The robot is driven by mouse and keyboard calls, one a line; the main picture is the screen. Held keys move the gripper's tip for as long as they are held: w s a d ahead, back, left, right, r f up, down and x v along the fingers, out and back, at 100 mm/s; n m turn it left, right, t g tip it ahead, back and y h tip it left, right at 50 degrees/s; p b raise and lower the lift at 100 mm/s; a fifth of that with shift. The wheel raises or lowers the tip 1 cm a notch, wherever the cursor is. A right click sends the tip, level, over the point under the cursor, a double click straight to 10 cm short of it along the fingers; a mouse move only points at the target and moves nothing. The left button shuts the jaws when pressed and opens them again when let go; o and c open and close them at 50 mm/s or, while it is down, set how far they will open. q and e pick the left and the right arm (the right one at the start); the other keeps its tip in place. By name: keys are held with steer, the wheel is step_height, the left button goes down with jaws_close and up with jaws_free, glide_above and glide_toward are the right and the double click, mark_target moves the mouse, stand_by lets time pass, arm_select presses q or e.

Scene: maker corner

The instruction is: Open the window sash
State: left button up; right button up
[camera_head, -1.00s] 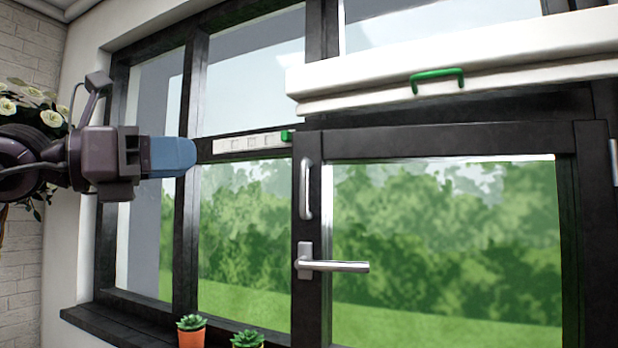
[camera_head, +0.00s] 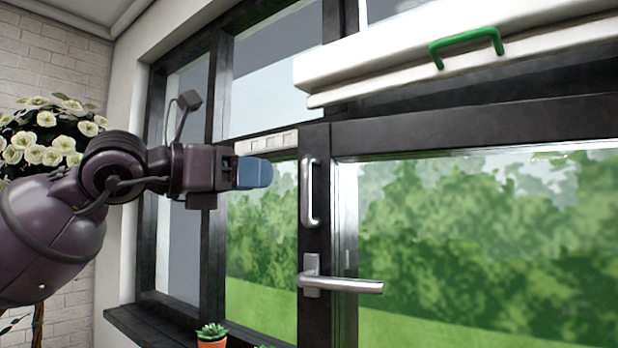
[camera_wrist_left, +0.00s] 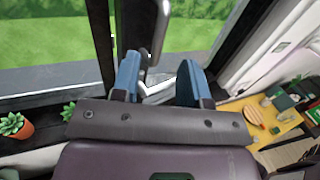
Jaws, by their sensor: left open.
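The window sash is dark-framed, with a left stile (camera_head: 314,230) and a large pane (camera_head: 480,240) showing greenery. I cannot tell whether it stands ajar. A silver lever handle (camera_head: 345,286) on the stile points right, about level. A silver upright pull handle (camera_head: 310,192) is above it. My left gripper (camera_head: 270,175) has blue fingers and is left of the pull handle, apart from it in the picture. In the left wrist view its fingers (camera_wrist_left: 160,66) are spread, with silver metal (camera_wrist_left: 158,92) seen between them; contact is unclear. My right gripper is not in view.
A white box-like blind (camera_head: 450,65) with a green handle (camera_head: 466,42) hangs above the sash. A white vent strip (camera_head: 275,142) is behind my gripper. A potted succulent (camera_head: 212,335) is on the sill. White flowers (camera_head: 48,140) stand left. A yellow table (camera_wrist_left: 262,118) holds several items.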

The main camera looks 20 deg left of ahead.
arm_select(q)
steer(key=p, duration=0.1)
glide_above(306, 212)
steer(key=shift+w+a, duration=0.1)
steer(key=shift+w, duration=0.3)
steer(key=shift+c, duration=0.5)
jaws_close()
